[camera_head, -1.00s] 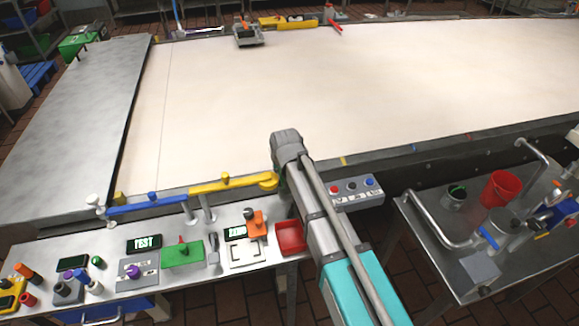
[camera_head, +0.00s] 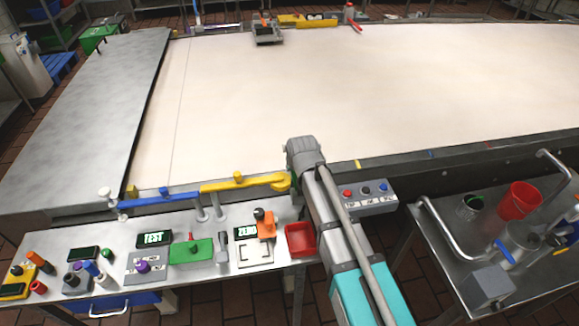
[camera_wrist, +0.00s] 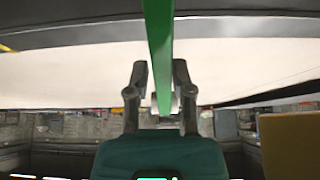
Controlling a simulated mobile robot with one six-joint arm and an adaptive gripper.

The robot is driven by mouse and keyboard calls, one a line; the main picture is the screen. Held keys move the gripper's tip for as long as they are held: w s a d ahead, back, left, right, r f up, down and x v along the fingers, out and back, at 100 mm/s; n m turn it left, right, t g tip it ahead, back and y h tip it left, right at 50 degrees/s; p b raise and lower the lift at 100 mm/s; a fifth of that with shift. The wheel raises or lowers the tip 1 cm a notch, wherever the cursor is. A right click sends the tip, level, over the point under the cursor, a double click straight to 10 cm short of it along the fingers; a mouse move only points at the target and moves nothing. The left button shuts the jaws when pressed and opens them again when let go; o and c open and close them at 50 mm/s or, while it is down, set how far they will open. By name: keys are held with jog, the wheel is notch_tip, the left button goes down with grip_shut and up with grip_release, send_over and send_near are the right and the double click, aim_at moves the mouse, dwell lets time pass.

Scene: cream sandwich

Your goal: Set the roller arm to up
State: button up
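A green bar (camera_wrist: 159,50) runs down from the top of the wrist view and ends between the two fingers of my gripper (camera_wrist: 159,95). It may be the roller arm, but no label shows. A small pale piece (camera_wrist: 176,103) is at its end. My fingers stand apart on either side of the bar; I see no clear grip on it. In the head view my arm reaches over the near belt edge, and my gripper's fingers are hidden. A bit of green (camera_head: 291,181) shows beside my wrist, next to the end of a yellow bar (camera_head: 240,183).
The wide pale belt (camera_head: 360,90) is mostly clear. A blue bar (camera_head: 160,200) lies along its near edge. A control box (camera_head: 370,196) is right of my arm. A crowded bench (camera_head: 130,285) with a red bin (camera_head: 300,239) is at left; a steel cart (camera_head: 450,255) is at right.

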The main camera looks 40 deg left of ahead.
jog(key=shift+o, duration=1.2)
jog(key=shift+s, duration=0.1)
